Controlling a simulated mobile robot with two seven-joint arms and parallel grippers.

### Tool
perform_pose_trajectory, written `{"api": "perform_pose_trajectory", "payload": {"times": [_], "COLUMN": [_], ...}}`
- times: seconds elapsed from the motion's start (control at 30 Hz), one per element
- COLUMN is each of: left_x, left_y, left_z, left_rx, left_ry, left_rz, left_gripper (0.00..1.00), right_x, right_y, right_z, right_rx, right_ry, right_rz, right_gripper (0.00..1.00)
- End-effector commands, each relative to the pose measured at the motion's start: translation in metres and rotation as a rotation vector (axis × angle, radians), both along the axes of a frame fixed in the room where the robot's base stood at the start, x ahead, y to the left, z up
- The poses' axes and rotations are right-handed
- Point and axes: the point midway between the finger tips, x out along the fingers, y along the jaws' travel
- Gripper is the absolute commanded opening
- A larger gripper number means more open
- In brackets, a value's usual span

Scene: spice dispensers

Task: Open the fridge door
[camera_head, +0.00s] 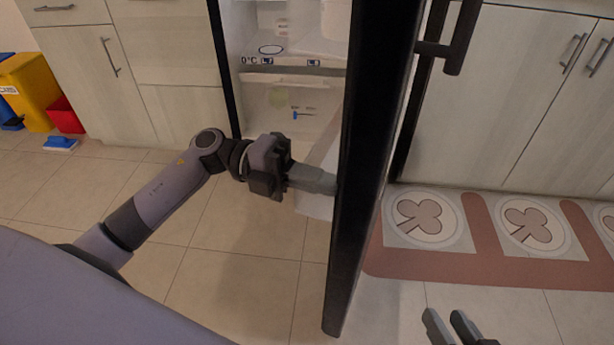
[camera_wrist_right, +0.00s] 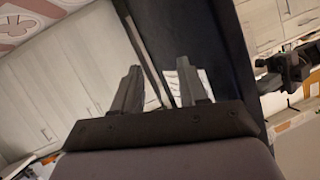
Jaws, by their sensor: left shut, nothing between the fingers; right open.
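The fridge door (camera_head: 367,150) is black and stands swung open, seen nearly edge-on in the head view. Its dark handle (camera_head: 450,45) is on the right side of the door at the top. The fridge interior (camera_head: 290,75) shows lit shelves and a drawer to the left of the door. My left gripper (camera_head: 330,183) is shut and empty, with its tips at the inner side of the door; whether they touch it is hard to tell. My right gripper (camera_head: 448,320) is open and empty at the bottom, right of the door. It also shows in the right wrist view (camera_wrist_right: 158,85).
Pale cabinets (camera_head: 520,95) stand right of the fridge and more stand left. A patterned mat (camera_head: 480,230) lies on the floor at the right. A yellow bin (camera_head: 30,90) and a red box (camera_head: 65,115) are at the far left. The tiled floor in front is clear.

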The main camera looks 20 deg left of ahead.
Motion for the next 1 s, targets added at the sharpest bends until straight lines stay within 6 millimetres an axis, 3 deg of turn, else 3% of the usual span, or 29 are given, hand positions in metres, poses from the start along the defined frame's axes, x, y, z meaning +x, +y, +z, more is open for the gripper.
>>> {"api": "perform_pose_trajectory", "payload": {"times": [0.37, 0.67, 1.0], "left_x": [-0.001, -0.001, 0.009], "left_y": [-0.009, -0.073, -0.159], "left_z": [0.002, 0.004, 0.005], "left_rx": [-0.001, -0.002, -0.007], "left_ry": [0.004, 0.008, 0.008], "left_rz": [0.009, 0.117, 0.263], "left_gripper": [0.0, 0.0, 0.0], "right_x": [0.002, -0.01, -0.02], "right_y": [0.0, -0.026, -0.052], "right_z": [0.009, 0.016, 0.013], "right_rx": [-0.01, -0.16, -0.251], "right_ry": [-0.01, -0.002, 0.049], "right_rz": [-0.001, -0.043, -0.085], "right_gripper": [0.43, 0.43, 0.43]}}
